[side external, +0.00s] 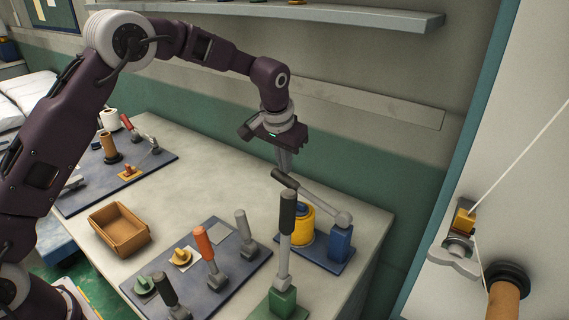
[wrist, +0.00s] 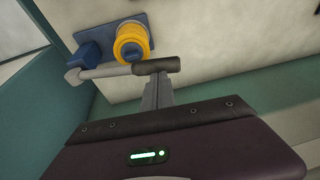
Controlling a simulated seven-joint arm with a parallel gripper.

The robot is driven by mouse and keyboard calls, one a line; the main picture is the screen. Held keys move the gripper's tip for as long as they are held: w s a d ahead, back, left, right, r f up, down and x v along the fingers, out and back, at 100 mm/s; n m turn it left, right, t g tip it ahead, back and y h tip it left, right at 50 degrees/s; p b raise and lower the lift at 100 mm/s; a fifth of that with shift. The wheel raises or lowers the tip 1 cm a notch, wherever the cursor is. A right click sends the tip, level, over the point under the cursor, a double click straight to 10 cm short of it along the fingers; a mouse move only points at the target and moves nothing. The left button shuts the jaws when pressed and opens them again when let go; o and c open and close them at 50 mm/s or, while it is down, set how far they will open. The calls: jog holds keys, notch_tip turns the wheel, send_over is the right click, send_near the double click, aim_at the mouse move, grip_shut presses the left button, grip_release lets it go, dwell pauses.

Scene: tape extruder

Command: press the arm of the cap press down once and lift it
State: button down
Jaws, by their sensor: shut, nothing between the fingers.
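The cap press, as I take it, has a blue post and base (side external: 340,242) near the table's right end. Its grey arm (side external: 318,202) slopes up from the post to a dark handle (side external: 284,178) at the left. A yellow cylinder (side external: 301,226) stands on the base below the arm. My gripper (side external: 285,170) is shut and empty, pointing down, with its tips at the handle from above. In the wrist view the handle (wrist: 157,65) lies across the tips of my gripper (wrist: 157,80); whether they touch I cannot tell. The yellow cylinder (wrist: 131,44) shows beyond.
A lever with a dark grip on a green base (side external: 284,300) stands upright in front. A panel with several levers (side external: 214,285) lies left of it. An open brown box (side external: 120,230) sits further left. A shelf (side external: 330,17) runs along the wall. The table's middle is clear.

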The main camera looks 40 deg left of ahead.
aim_at(278, 173)
jog(key=shift+f, duration=0.2)
jog(key=shift+h, duration=0.7)
jog(key=shift+a+f, duration=0.3)
jog(key=shift+f, duration=0.4)
jog(key=shift+a+f, duration=0.3)
jog(key=shift+f, duration=0.4)
jog(key=shift+a+f, duration=0.3)
jog(key=shift+f, duration=0.4)
jog(key=shift+r, duration=0.1)
jog(key=w+v, duration=0.1)
jog(key=v, duration=1.2)
jog(key=shift+s+a+r, duration=0.15)
jog(key=shift+a+r, duration=0.3)
